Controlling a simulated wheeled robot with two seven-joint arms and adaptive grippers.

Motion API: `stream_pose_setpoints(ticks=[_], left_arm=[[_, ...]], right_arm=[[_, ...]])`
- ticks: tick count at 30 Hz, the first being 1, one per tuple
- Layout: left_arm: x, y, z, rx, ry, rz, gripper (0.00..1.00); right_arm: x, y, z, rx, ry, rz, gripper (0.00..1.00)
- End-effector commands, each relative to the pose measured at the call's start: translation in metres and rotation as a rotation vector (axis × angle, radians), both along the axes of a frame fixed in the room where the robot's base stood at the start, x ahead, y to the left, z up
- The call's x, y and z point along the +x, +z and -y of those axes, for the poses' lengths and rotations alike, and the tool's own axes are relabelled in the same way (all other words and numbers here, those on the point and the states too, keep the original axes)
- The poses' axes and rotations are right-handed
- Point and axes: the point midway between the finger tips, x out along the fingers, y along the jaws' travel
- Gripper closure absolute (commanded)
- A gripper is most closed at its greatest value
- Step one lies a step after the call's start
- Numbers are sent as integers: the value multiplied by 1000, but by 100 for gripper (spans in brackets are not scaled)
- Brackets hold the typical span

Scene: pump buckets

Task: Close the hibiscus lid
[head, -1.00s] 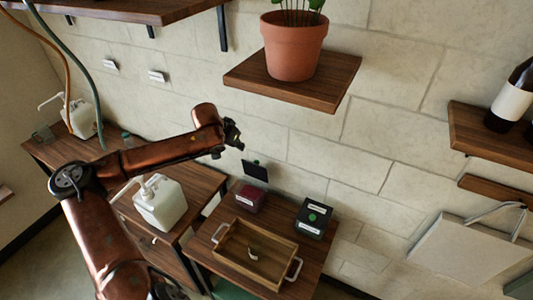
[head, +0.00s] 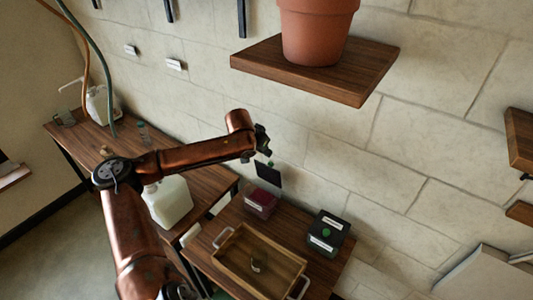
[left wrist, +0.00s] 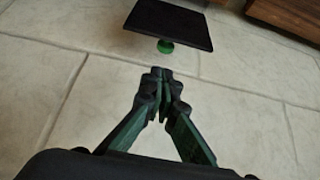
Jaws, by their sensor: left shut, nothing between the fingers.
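A dark red box (head: 261,203) with a white label stands on the table near the wall. Its black lid (head: 268,175) stands raised, with a green knob; I cannot read the label. The lid also shows as a dark panel (left wrist: 168,25) in the left wrist view, with its green knob (left wrist: 166,46) just beyond the fingertips. My left gripper (head: 264,143) is shut and empty, above the lid in the head view. Its fingertips (left wrist: 160,75) look apart from the knob. My right gripper is not in view.
A second box (head: 326,232) with a closed black lid and green knob stands to the right. A wooden tray (head: 229,265) with handles is in front. A white pump bottle (head: 168,203) stands on the left table. A wall shelf (head: 315,66) holds a terracotta pot (head: 318,30).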

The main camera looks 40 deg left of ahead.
Motion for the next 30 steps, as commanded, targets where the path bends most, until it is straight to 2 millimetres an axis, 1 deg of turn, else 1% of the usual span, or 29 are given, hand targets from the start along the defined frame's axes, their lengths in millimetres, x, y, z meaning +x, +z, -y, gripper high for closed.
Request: stream_pose_setpoints(ticks=[1,6,12,16,25,30], left_arm=[[6,-11,1,-5,0,-1,100],[22,-35,-2,-3,2,-1,100],[33,-53,-5,-1,3,-1,100],[35,-57,-6,0,4,0,100],[35,-57,-6,1,4,0,100],[40,-57,-1,0,-3,11,100]], right_arm=[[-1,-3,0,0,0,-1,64],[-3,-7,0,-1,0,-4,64],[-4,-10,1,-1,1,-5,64],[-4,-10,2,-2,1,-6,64],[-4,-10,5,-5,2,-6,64],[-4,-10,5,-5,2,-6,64]])
